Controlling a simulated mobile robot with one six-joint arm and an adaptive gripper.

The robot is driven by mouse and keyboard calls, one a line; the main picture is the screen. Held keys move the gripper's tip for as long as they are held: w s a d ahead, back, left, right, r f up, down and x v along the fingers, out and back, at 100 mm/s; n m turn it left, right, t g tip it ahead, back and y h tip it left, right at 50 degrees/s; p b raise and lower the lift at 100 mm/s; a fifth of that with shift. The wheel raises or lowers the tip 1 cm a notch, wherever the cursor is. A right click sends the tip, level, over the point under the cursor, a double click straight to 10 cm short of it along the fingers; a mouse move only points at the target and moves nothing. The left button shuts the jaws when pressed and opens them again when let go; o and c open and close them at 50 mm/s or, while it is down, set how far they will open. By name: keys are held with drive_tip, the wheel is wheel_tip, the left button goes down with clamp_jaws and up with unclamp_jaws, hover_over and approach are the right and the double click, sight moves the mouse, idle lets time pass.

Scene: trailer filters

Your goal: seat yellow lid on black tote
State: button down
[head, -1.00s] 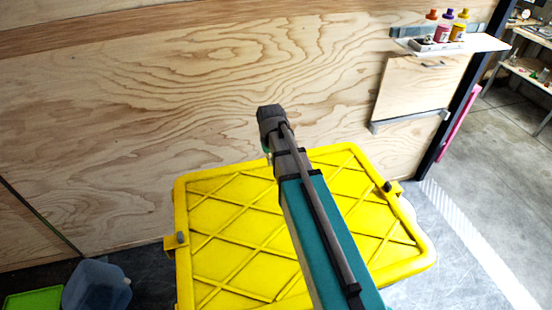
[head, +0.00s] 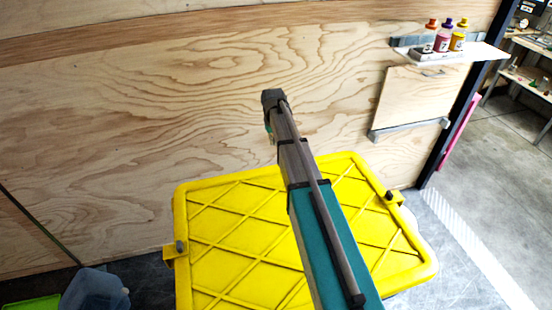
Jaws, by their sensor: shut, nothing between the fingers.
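The yellow lid (head: 230,235) lies roughly flat in the lower middle of the head view, with a raised diamond pattern and a latch on each side. My arm crosses in front of it and hides part of its middle and right. The lid's near edge runs out of the bottom of the picture. The black tote does not show; I cannot tell whether the lid rests on it. My gripper cannot be made out; only my arm's links and a dark joint at its far end show, in front of the plywood wall.
A plywood wall (head: 120,130) stands behind the lid. A shelf (head: 480,52) with several small bottles (head: 442,38) is at upper right. A translucent blue container (head: 95,292) and a green tray (head: 32,303) are at lower left. Floor at right (head: 480,200) is open.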

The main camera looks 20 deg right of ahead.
sight(278, 170)
drive_tip(key=shift+f, duration=0.15)
drive_tip(key=shift+s+f+b, duration=0.7)
drive_tip(key=shift+f+b, duration=0.9)
drive_tip(key=shift+b, duration=0.05)
drive_tip(key=shift+s+f+b, duration=0.65)
drive_tip(key=shift+f+b, duration=0.95)
drive_tip(key=shift+f, duration=0.05)
drive_tip(key=shift+s+f+b, duration=0.7)
drive_tip(key=shift+f+b, duration=0.9)
drive_tip(key=shift+b, duration=0.05)
drive_tip(key=shift+s, duration=0.95)
